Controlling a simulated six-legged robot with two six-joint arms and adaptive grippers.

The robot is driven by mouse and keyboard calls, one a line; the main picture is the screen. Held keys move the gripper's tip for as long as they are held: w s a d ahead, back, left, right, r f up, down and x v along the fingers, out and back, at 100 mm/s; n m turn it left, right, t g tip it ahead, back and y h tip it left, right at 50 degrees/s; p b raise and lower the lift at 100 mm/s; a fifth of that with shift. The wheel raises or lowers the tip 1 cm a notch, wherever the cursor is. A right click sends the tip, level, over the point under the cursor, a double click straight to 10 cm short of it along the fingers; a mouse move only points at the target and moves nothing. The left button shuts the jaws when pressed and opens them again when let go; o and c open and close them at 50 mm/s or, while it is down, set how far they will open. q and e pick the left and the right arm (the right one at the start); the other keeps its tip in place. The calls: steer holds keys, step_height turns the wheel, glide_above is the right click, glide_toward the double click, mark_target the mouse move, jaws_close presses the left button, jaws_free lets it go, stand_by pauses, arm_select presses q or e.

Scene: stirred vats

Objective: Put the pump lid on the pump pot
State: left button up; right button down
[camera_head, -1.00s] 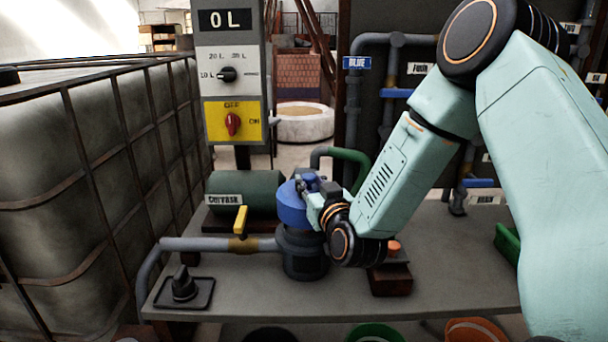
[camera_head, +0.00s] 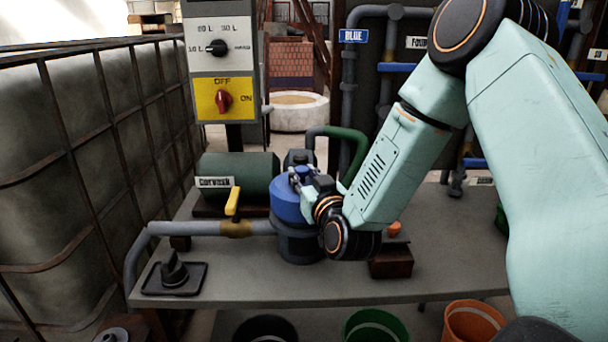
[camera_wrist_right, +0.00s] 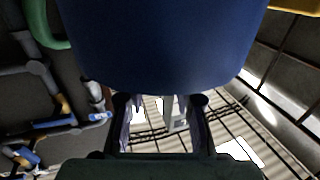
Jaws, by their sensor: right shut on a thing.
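The blue pump lid (camera_head: 286,206) is at the top of the dark grey pump pot (camera_head: 300,246), which stands on the grey bench. The lid looks slightly left of the pot's middle. I cannot tell if it rests on the rim or hovers just over it. My right gripper (camera_head: 302,180) is shut on the lid's upper part, coming in from the right. In the right wrist view the blue lid (camera_wrist_right: 165,45) fills the upper middle, beyond the fingers, and hides the pot. My left gripper is not in view.
A pipe with a yellow-handled valve (camera_head: 233,200) runs to the pot from the left. A green motor (camera_head: 255,172) stands behind left. A dark box with an orange button (camera_head: 391,262) is at right. A black tray (camera_head: 174,279) with a cone lies front left on the bench (camera_head: 240,272).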

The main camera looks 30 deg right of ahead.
steer(key=shift+d+f, duration=0.1)
steer(key=shift+f, duration=0.45)
steer(key=shift+w+d+f+b, duration=0.15)
steer(key=shift+w+f+b, duration=0.1)
steer(key=shift+f+b, duration=0.1)
steer(key=shift+s+r, duration=0.15)
steer(key=shift+r, duration=0.15)
steer(key=shift+f, duration=0.15)
steer(key=shift+a, duration=0.2)
steer(key=shift+d+p, duration=0.1)
steer(key=shift+p, duration=0.3)
steer(key=shift+f+b, duration=0.5)
steer(key=shift+f, duration=0.1)
